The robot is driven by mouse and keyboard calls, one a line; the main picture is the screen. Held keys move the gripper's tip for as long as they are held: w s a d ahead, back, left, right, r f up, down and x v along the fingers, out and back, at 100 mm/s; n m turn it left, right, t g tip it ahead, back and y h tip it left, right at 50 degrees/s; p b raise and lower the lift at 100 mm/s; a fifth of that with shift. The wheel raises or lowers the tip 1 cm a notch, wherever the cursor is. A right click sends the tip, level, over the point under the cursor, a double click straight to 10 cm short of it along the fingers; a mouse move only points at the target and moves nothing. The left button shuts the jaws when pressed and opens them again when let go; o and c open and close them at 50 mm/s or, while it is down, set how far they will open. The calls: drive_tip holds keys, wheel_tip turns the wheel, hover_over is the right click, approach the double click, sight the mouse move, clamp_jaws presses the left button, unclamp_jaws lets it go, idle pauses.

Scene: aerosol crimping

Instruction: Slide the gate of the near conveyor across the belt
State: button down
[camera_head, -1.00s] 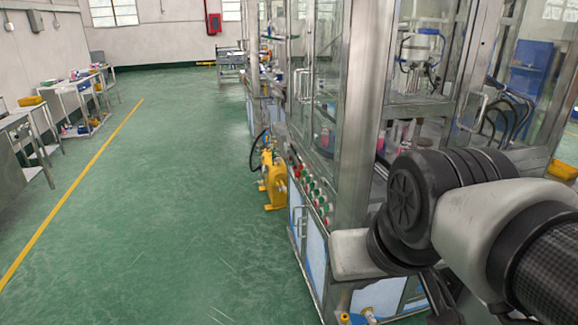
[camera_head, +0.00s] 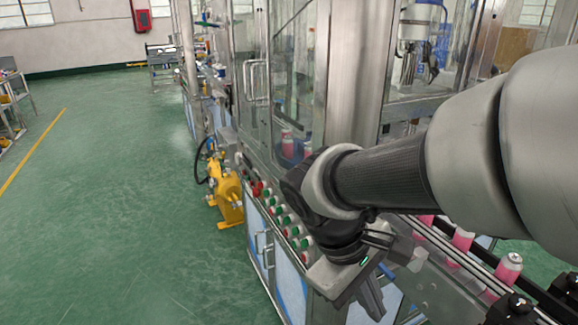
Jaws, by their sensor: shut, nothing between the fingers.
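My gripper (camera_head: 371,300) hangs at the bottom centre, in front of the machine's front edge. It is shut and holds nothing. The near conveyor (camera_head: 528,298) runs diagonally at the lower right, with dark rails and several pink cans (camera_head: 461,240) on its belt. The gripper is left of the belt and apart from the cans. I cannot clearly make out the gate. My arm covers part of the conveyor and the machine behind it.
A glass and steel machine cabinet (camera_head: 346,75) stands behind my arm. Its front has a row of push buttons (camera_head: 281,219). A yellow pump unit (camera_head: 228,194) stands on the floor to its left. Black blocks (camera_head: 510,310) sit at the belt's side.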

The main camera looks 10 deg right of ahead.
wheel_tip(320, 180, down, 8)
drive_tip(key=w+d+n+g+h+b, duration=0.1)
drive_tip(key=w+n+h+b, duration=0.2)
drive_tip(key=n+h+b, duration=0.15)
drive_tip(key=n+t+h+b, duration=0.5)
drive_tip(key=n+t+h, duration=0.3)
drive_tip(key=n, duration=0.3)
approach(388, 269)
drive_tip(key=b+x, duration=0.1)
drive_tip(key=x, duration=0.1)
drive_tip(key=b+x, duration=0.1)
drive_tip(key=x, duration=0.1)
drive_tip(key=shift+w+d+f, duration=0.15)
drive_tip(key=shift+d+f, duration=0.05)
drive_tip(key=shift+d, duration=0.1)
drive_tip(key=shift+w+d, duration=0.1)
drive_tip(key=shift+d, duration=0.2)
drive_tip(key=x, duration=0.6)
drive_tip(key=shift+d+p, duration=0.15)
drive_tip(key=shift+p, duration=0.25)
drive_tip(key=shift+w+d, duration=0.1)
drive_tip(key=shift+d, duration=0.15)
drive_tip(key=shift+r, duration=0.1)
